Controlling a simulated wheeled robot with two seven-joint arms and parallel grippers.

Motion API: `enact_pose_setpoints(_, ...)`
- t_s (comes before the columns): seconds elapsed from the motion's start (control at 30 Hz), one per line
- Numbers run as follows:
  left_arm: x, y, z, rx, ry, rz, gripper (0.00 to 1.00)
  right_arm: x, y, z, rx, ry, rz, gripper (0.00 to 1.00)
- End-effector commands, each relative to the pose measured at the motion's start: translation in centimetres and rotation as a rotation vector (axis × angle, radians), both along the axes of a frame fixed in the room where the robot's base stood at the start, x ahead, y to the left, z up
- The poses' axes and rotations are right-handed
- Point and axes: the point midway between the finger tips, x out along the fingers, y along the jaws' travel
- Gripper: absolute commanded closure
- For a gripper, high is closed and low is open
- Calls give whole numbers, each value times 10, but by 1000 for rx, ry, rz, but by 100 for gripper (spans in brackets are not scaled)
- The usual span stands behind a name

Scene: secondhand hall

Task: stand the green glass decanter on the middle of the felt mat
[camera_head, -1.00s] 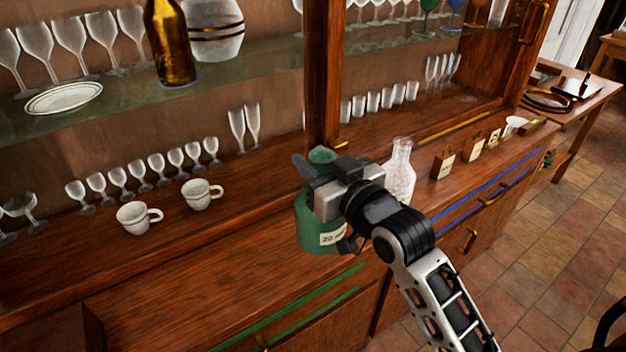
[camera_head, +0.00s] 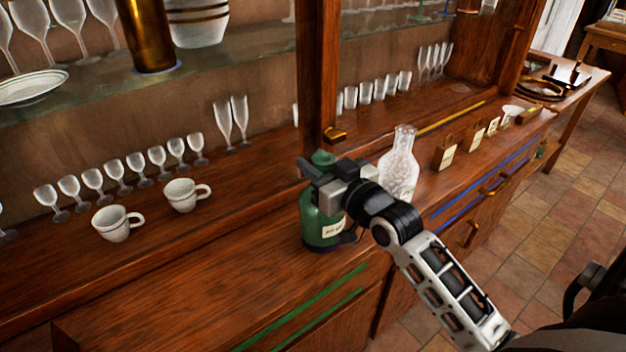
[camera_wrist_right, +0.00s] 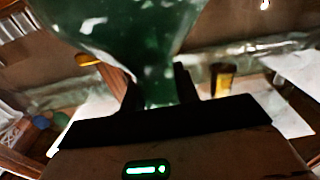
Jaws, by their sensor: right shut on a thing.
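The green glass decanter (camera_head: 318,228), with a pale label, is near the front edge of the wooden cabinet counter, looking nearly upright. My right gripper (camera_head: 322,172) is shut on its neck and hides part of its upper body. In the right wrist view the green glass (camera_wrist_right: 135,25) fills the top, with its narrow part between the fingers (camera_wrist_right: 160,88). I cannot tell whether its base touches the counter. I do not make out a felt mat in either view. My left gripper is not in view.
A clear glass decanter (camera_head: 400,168) stands just right of my gripper. Two white cups (camera_head: 117,223) and a row of small stemmed glasses (camera_head: 93,181) stand to the left. A wooden post (camera_head: 311,75) rises behind. The counter's front left (camera_head: 190,285) is bare.

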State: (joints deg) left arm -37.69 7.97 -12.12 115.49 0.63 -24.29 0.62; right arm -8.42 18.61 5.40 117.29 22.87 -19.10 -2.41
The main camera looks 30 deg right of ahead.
Motion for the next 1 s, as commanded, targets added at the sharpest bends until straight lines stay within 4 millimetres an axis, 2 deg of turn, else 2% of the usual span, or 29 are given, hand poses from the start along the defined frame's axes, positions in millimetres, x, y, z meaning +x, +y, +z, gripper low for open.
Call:
enact_pose_setpoints(0.03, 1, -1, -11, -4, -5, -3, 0, -1, -1, -11, 0, -10, -3, 100)
enact_pose_setpoints(0.1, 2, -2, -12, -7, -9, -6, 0, -2, -2, -16, 0, -10, -5, 100)
enact_pose_setpoints(0.3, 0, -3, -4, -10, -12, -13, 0, -2, -4, -14, -1, -10, -8, 100)
enact_pose_setpoints(0.57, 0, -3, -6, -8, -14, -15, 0, -2, -3, -17, -1, -9, -7, 100)
enact_pose_setpoints(0.6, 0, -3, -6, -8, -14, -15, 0, -3, -3, -20, 0, 0, -7, 58)
enact_pose_setpoints(0.63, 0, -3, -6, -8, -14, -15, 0, -3, -3, -20, 0, 0, -7, 50)
enact_pose_setpoints(0.67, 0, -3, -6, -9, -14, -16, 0, -3, -3, -20, 0, 0, -7, 47)
enact_pose_setpoints(1.0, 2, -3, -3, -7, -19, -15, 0, -3, -3, -16, -1, 1, -7, 47)
